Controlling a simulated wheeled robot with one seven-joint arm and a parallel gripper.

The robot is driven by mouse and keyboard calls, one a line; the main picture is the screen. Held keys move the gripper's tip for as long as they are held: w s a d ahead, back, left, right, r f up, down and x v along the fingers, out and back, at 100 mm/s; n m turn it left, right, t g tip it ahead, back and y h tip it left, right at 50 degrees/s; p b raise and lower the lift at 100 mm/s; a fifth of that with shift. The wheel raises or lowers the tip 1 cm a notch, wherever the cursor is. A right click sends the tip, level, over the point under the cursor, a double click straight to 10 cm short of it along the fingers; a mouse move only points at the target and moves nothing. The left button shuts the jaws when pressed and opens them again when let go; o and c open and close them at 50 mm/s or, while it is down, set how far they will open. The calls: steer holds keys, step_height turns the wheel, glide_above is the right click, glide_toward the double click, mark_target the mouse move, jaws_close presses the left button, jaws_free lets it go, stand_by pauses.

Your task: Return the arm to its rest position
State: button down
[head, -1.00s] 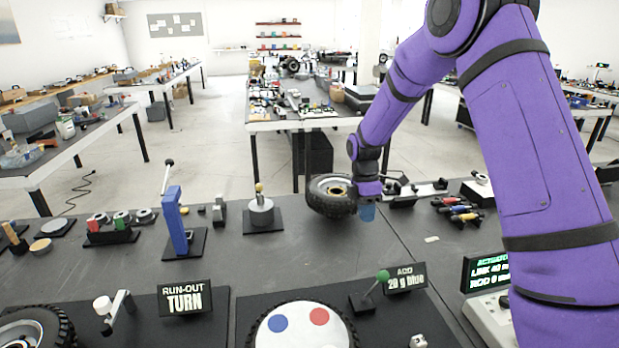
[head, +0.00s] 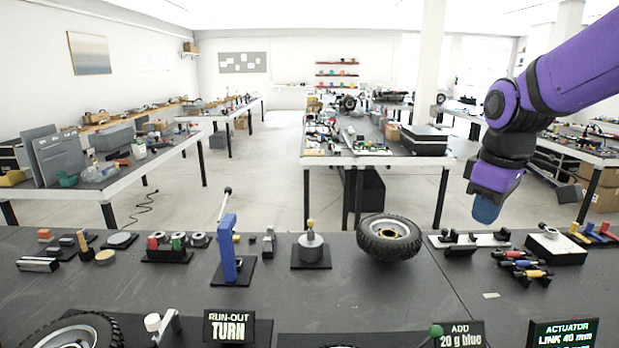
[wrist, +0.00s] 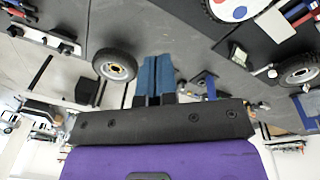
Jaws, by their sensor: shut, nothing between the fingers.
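My purple arm (head: 580,70) reaches in from the upper right in the head view. My gripper (head: 486,212) hangs at its end with blue fingertips, raised above the dark bench and to the right of the wheel. The wrist view shows the two blue fingers (wrist: 157,76) side by side, closed together with nothing between them. The wheel (head: 390,237) with a black tire and pale rim rests on the bench, apart from my gripper. It also shows in the wrist view (wrist: 114,66).
On the dark bench (head: 400,290) stand a blue post (head: 228,248), a grey cylinder fixture (head: 311,246), colored tools (head: 522,264) and a dark box (head: 556,245). Small signs (head: 229,326) line the near edge. The air around my gripper looks free.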

steer(key=s+r+m+t, duration=0.2)
steer(key=s+m, duration=0.2)
steer(key=s, duration=0.4)
steer(key=s+r+m+t, duration=0.1)
steer(key=s+m, duration=0.3)
steer(key=s, duration=0.5)
steer(key=shift+s+d+r+t, duration=0.15)
steer(key=shift+d+r+t, duration=0.2)
steer(key=shift+t, duration=0.15)
